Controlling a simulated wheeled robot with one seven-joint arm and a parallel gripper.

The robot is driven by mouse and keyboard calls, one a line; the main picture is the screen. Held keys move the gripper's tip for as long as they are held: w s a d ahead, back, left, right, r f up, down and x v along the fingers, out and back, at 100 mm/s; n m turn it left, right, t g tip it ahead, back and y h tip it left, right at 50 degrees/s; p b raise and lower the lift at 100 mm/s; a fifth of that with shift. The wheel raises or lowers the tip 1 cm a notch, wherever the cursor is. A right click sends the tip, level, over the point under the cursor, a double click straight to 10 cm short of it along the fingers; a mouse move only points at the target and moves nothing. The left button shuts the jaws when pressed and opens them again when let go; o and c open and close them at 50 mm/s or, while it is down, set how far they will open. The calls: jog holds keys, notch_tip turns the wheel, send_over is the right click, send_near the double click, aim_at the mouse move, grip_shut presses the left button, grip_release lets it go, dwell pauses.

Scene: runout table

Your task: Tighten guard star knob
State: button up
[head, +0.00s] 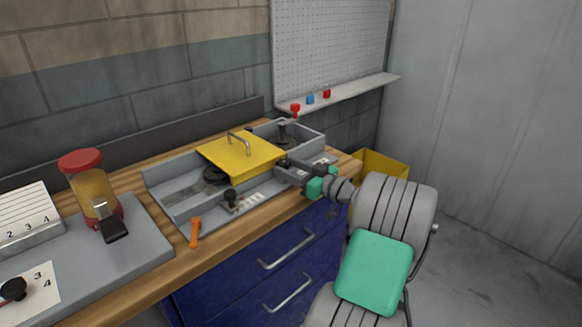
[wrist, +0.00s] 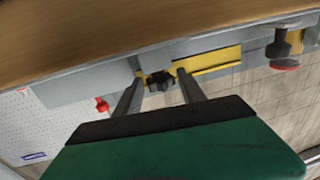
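The yellow guard (head: 240,155) with its grey handle lies over the grey runout fixture (head: 160,190) on the bench. A black star knob (wrist: 160,82) shows at the guard's edge in the wrist view; in the head view a small dark shape by my fingers (head: 284,162) is probably the same knob. My gripper (wrist: 161,76) is open, one finger on each side of the knob in the wrist view, with small gaps to it. I cannot tell how deep the knob sits between the fingertips. Part of the guard (wrist: 215,60) also shows beside the right finger.
A black knob (head: 230,195) and an orange lever (head: 195,231) stand at the fixture's front. A red-lidded jar (head: 92,190) is at the left. A yellow bin (head: 385,162) stands beyond the bench's right end.

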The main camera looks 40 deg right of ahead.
jog(key=shift+d, duration=0.1)
grip_shut()
jog(key=shift+m+h+b, duration=0.3)
jog(key=shift+h, duration=0.2)
jog(key=shift+a+m+h+b, duration=0.3)
jog(key=shift+m+h+b, duration=0.15)
jog(key=shift+h, duration=0.45)
jog(key=m+h, duration=0.2)
jog(key=h, duration=0.1)
jog(key=shift+a+h, duration=0.3)
jog(key=m+h, duration=0.1)
jog(key=m+h+p, duration=0.1)
jog(key=m+g+h+p, duration=0.1)
jog(key=shift+w+a+r+h, duration=0.1)
jog(key=shift+a+r+h, duration=0.2)
jog(key=shift+h, duration=0.1)
jog(key=shift+f+m+g+h+p, duration=0.1)
jog(key=shift+m+g+h+p, duration=0.55)
jog(key=shift+p, duration=0.35)
jog(key=shift+f+h, duration=0.15)
jog(key=shift+h, duration=0.2)
